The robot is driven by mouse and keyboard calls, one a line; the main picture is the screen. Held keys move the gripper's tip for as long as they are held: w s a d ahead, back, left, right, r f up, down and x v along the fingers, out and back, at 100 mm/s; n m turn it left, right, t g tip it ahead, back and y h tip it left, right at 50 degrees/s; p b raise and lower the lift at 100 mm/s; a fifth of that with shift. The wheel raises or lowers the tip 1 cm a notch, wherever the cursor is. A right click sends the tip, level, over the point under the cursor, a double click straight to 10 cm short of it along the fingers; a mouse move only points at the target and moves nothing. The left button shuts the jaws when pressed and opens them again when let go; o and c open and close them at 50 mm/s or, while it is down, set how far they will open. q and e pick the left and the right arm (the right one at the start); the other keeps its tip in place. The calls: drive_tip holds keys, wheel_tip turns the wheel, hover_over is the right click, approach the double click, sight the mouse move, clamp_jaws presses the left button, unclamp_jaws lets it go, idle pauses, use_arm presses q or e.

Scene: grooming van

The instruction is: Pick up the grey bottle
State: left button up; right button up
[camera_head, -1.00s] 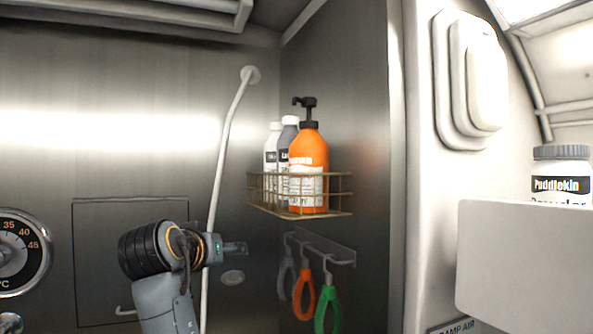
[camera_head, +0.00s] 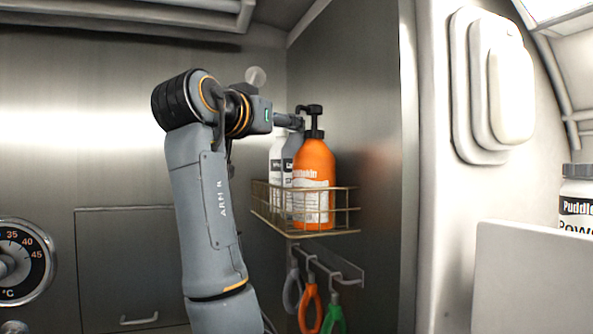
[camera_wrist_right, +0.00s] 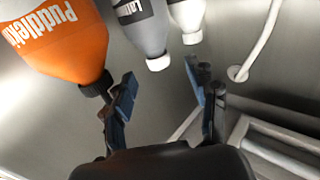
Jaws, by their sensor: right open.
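The grey bottle (camera_head: 289,152) with a white cap stands in the wire basket (camera_head: 318,233) on the wall, between a white bottle (camera_head: 275,160) and an orange pump bottle (camera_head: 314,165) that partly hides it. My right gripper (camera_head: 291,121) is at the height of the bottle tops. In the right wrist view the picture is upside down: the grey bottle (camera_wrist_right: 142,25) shows cap down, with the cap close to the gap between the open, empty fingers (camera_wrist_right: 160,72). The orange bottle (camera_wrist_right: 65,40) is near the left finger, the white bottle (camera_wrist_right: 188,15) near the right. My left gripper is out of view.
Grey, orange (camera_head: 310,306) and green (camera_head: 333,320) handled tools hang from a hook rack under the basket. A steel wall stands behind and right of the bottles. A pale pole (camera_wrist_right: 262,40) shows in the right wrist view. A white panel (camera_head: 530,275) is at right.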

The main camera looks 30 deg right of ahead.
sight(294, 132)
drive_tip(key=p+x, duration=0.4)
drive_tip(key=x, duration=0.1)
drive_tip(key=shift+s+d+r, duration=0.1)
drive_tip(key=shift+d, duration=0.35)
drive_tip(key=shift+a, duration=0.35)
drive_tip(key=c, duration=0.6)
drive_tip(key=shift+d, duration=0.1)
clamp_jaws()
